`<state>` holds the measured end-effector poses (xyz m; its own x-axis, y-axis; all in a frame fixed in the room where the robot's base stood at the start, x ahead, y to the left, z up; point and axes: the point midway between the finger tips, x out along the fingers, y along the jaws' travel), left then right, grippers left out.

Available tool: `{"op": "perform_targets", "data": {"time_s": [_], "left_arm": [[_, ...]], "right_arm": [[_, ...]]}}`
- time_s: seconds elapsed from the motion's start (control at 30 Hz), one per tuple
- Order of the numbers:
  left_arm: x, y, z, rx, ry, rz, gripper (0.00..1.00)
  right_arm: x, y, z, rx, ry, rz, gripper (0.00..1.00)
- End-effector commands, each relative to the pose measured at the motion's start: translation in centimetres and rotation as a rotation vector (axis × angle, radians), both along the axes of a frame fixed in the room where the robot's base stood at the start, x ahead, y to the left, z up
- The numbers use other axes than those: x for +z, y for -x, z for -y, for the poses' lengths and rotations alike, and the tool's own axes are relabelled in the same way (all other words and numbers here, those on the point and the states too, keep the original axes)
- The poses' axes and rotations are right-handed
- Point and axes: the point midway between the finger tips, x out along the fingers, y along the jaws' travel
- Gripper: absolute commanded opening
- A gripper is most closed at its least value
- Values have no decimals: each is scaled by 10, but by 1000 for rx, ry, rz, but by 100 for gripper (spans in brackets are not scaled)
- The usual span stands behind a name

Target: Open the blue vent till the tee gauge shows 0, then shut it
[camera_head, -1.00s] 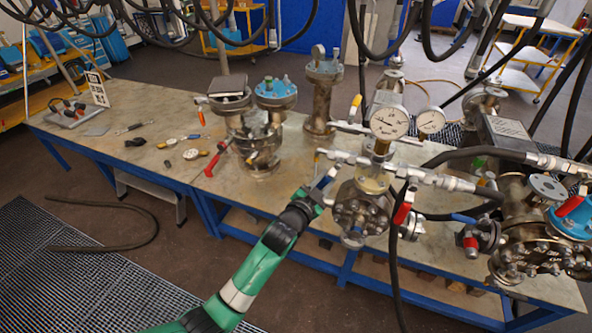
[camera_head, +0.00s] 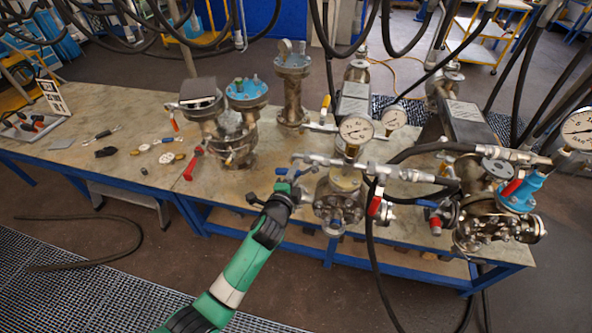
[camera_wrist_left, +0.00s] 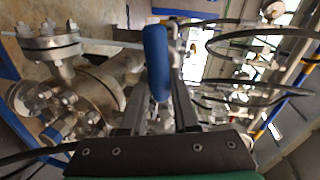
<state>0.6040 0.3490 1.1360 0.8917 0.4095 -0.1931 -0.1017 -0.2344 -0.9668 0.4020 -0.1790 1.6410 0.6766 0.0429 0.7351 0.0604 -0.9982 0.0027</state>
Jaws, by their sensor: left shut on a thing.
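My left gripper (camera_head: 288,184) is at the left end of the metal pipe run on the vessel nearest to me. In the left wrist view its fingers (camera_wrist_left: 155,105) are shut on the blue vent handle (camera_wrist_left: 157,60), which stands up between them. In the head view only a small bit of the blue handle (camera_head: 281,171) shows beside the gripper. A round white gauge (camera_head: 357,130) stands upright above the pipe run. My right gripper is not in view.
A red-handled valve (camera_head: 376,197) hangs right of the near vessel (camera_head: 338,200). Black hoses loop over the bench's right half. Flanged vessels (camera_head: 247,92) stand behind. Another gauge (camera_head: 578,130) is at the right edge. Loose tools lie on the bench's left part (camera_head: 60,115).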

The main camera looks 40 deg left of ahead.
Motion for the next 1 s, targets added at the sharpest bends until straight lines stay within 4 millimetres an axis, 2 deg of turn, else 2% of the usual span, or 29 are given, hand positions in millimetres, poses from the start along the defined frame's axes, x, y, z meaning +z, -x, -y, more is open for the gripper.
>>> {"op": "perform_targets", "data": {"time_s": [0.03,0.33,0.87,0.9,1.0], "left_arm": [[5,0,0,-1,-28,-13,0],[11,0,0,-1,-141,-67,0],[12,0,0,-1,-168,-79,0],[12,0,0,-1,-168,-79,30],[12,0,0,0,-167,-79,48]], "right_arm": [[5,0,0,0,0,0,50],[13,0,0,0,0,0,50],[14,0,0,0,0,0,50],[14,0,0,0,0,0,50],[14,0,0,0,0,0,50]]}}
